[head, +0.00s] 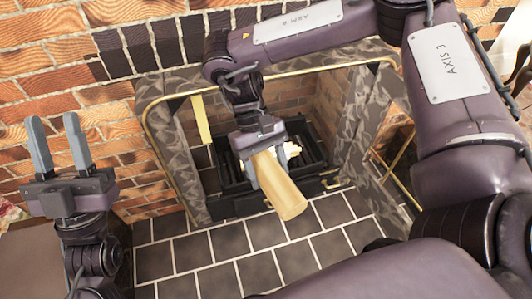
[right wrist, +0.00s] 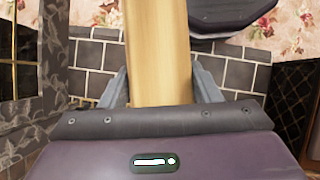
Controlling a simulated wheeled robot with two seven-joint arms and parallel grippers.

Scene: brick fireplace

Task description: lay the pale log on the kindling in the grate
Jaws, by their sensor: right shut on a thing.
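The pale log (head: 279,190) is held in my right gripper (head: 256,146) in front of the fireplace opening. It slants down toward the viewer, its round end over the tiled hearth in the picture. In the right wrist view the log (right wrist: 158,50) runs between the two fingers of the right gripper (right wrist: 160,88). The black grate (head: 237,200) stands inside the fireplace, partly hidden behind the log and gripper. A bit of pale kindling (head: 292,149) shows beside the gripper; the rest is hidden. My left gripper (head: 53,132) is open and empty, fingers up, at the far left.
A brass-edged, patterned stone surround (head: 180,130) frames the opening, with brick walls inside. The dark tiled hearth (head: 215,250) in front is clear. In the right wrist view a dark rounded object (right wrist: 232,15) is at the top, near flowered wallpaper.

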